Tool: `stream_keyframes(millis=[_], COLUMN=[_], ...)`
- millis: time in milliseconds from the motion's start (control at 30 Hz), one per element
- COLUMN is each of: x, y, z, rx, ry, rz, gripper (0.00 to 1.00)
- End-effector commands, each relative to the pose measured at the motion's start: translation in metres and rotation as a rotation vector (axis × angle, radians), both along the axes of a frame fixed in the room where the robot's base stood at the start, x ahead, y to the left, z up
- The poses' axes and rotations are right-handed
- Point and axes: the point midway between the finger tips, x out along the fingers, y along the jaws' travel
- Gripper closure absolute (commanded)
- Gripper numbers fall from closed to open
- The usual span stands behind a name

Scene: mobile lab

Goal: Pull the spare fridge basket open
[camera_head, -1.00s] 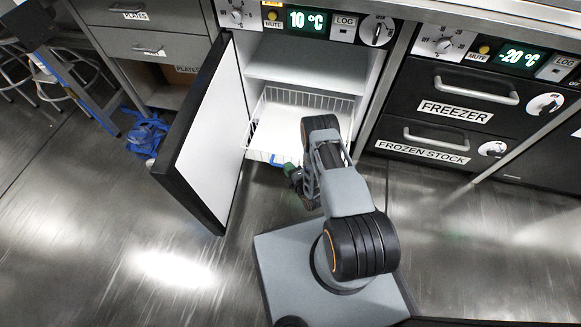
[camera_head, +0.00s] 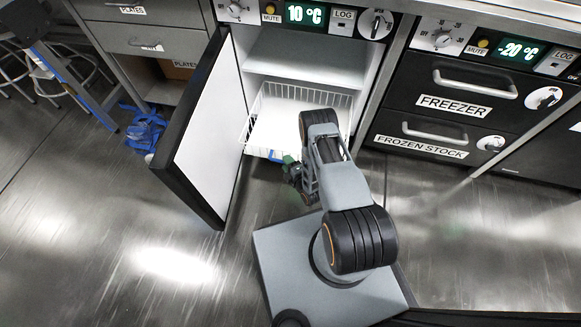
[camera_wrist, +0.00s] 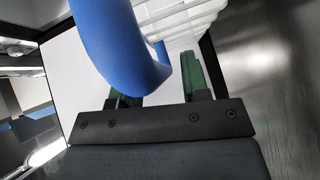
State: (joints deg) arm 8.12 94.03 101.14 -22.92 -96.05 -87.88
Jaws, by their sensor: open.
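The white wire basket (camera_head: 322,97) sits low inside the open fridge and sticks out a little past its front. Its blue handle shows as a small patch at the basket's front edge in the head view (camera_head: 276,155). In the wrist view the blue handle (camera_wrist: 115,45) is a thick curved bar, large and close, and covers most of the left finger. My gripper (camera_wrist: 158,82) is open, with green fingers on either side of the bar's lower end. I cannot tell if they touch it. In the head view my gripper (camera_head: 291,171) is at the basket's front, partly hidden by my arm.
The fridge door (camera_head: 205,140) stands wide open left of my arm. The freezer drawers (camera_head: 455,104) are shut at the right. A blue crumpled item (camera_head: 146,130) lies on the floor beyond the door. The floor in front is clear.

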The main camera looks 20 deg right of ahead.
Motion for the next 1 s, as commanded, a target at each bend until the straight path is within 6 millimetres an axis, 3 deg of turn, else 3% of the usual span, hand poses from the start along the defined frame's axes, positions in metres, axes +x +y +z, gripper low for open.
stream_keyframes(millis=[200,233,300,333,533,600,800,1000], x=[0.002,-0.003,-0.014,-0.019,-0.052,-0.069,-0.106,-0.129], y=[0.0,0.0,-0.001,-0.002,-0.007,-0.006,-0.002,-0.002], z=[0.038,0.042,0.056,0.063,0.103,0.107,0.119,0.126], rx=[0.0,0.001,0.0,-0.001,-0.005,-0.004,-0.001,-0.001], ry=[-0.004,-0.003,-0.005,-0.006,-0.005,-0.002,0.001,0.0], rz=[0.002,0.001,-0.002,-0.003,-0.017,-0.015,-0.001,0.001], gripper=[0.58,0.5,0.23,0.19,0.19,0.58,0.58,0.58])
